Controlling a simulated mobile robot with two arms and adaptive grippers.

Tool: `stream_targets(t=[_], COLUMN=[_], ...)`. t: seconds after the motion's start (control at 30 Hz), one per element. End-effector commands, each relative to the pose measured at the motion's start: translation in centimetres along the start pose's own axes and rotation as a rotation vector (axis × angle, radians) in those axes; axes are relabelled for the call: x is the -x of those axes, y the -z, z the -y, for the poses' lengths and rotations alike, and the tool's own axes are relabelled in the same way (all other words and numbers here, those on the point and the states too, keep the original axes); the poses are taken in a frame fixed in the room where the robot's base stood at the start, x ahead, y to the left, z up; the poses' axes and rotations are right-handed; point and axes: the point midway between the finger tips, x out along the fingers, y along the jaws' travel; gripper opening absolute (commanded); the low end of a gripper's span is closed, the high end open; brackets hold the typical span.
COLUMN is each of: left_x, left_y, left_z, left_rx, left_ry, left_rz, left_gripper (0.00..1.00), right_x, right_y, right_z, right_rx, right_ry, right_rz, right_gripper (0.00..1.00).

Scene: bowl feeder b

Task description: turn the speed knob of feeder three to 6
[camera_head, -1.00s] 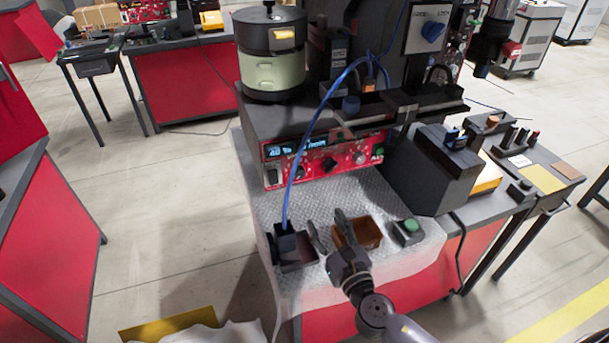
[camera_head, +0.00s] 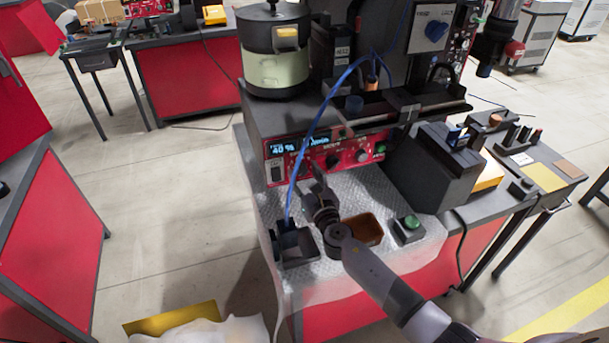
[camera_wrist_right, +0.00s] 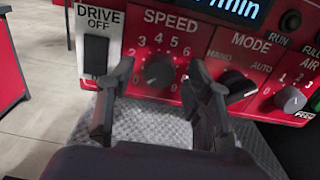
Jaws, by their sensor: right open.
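The SPEED knob (camera_wrist_right: 160,70) is a dark round knob on the red control panel (camera_wrist_right: 140,18) in the right wrist view, with numbers printed in an arc around it. A pale mark shows on its lower left, but I cannot read its setting surely. My right gripper (camera_wrist_right: 158,82) is open, with one finger on each side of the knob's front. I cannot tell whether either finger touches it. In the head view my right gripper (camera_head: 314,180) is just in front of the panel (camera_head: 345,160), whose display (camera_head: 284,147) reads about 40 %. My left gripper is not in view.
A DRIVE switch (camera_wrist_right: 96,55) is left of the knob. The MODE knob (camera_wrist_right: 232,84) and AIR knob (camera_wrist_right: 290,99) are on the right. A blue cable (camera_head: 303,150) hangs before the panel. A brown tray (camera_head: 368,232) and green button (camera_head: 412,221) are on the bench.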

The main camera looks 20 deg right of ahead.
Motion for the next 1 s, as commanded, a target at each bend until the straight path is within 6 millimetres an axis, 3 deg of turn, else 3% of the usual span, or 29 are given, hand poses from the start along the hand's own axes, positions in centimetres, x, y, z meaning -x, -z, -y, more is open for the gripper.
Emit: stream_targets(t=[0.37, 1.0], left_x=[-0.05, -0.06], left_y=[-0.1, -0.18], left_z=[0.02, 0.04], left_rx=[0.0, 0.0], left_ry=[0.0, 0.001], left_rz=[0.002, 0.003], left_gripper=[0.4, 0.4], right_x=[-0.46, -0.43], right_y=[-0.01, 0.0], right_z=[0.02, 0.02], right_rx=[0.0, 0.0], right_ry=[0.001, 0.0], right_rz=[0.0, 0.0], right_gripper=[0.46, 0.03])
